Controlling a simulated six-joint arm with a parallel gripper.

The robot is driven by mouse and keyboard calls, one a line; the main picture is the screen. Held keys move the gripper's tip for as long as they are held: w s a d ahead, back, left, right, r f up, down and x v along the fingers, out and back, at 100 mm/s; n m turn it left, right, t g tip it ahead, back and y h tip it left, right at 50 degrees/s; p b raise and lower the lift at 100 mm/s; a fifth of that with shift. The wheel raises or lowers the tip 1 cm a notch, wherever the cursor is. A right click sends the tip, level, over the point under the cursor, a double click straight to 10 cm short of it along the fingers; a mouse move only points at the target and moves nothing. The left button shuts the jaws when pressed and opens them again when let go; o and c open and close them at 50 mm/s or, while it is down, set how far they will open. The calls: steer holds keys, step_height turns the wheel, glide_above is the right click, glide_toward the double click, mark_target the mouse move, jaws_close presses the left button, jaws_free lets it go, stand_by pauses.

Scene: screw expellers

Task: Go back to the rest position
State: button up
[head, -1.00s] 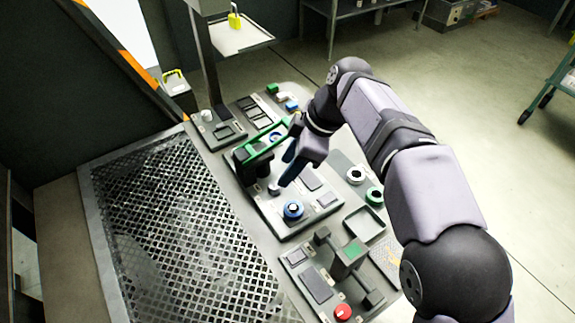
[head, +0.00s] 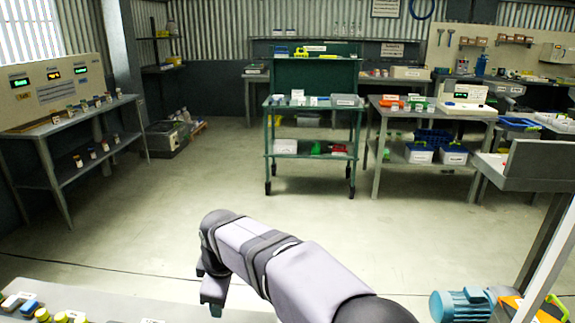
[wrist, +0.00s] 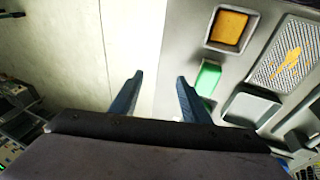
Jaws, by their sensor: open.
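My gripper (wrist: 158,92) is open in the wrist view. Its two dark blue fingers stand apart, with only pale floor and the edge of a grey worktop (wrist: 178,25) between and beyond them. Nothing is held. In the head view my gripper (head: 213,300) hangs down at the end of the bent arm, low in the picture. It is near the worktop's edge, and its fingertips are hard to make out there.
In the wrist view, a green block (wrist: 207,77), an orange-filled tray (wrist: 229,28), a grey tray (wrist: 252,104) and a perforated plate (wrist: 285,58) lie right of the fingers. The head view shows a green cart (head: 313,102), a blue motor (head: 462,305) and open floor.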

steer(key=d+m, duration=0.1)
steer(key=d, duration=0.2)
steer(key=d+m, duration=0.1)
steer(key=d, duration=0.3)
steer(key=d+m+h+p, duration=0.1)
steer(key=d+m, duration=0.1)
steer(key=d, duration=0.2)
steer(key=shift+w+f, duration=0.35)
steer(key=s+d+f+m+g+h+p, duration=0.15)
steer(key=s+d+m, duration=0.35)
steer(key=d, duration=0.5)
steer(key=s+d+f+m+p, duration=0.15)
steer(key=s+d+m, duration=0.35)
steer(key=d, duration=0.5)
steer(key=s+d+f+m+g+p, duration=0.1)
steer(key=s+d+m+g+p, duration=0.2)
steer(key=s, duration=0.7)
step_height(320, 180, up, 15)
steer(key=m+t+p, duration=0.1)
steer(key=p, duration=1.3)
steer(key=shift+w+d+f+p, duration=0.15)
steer(key=shift+d+p, duration=0.15)
steer(key=shift+d, duration=0.1)
steer(key=shift+c, duration=0.3)
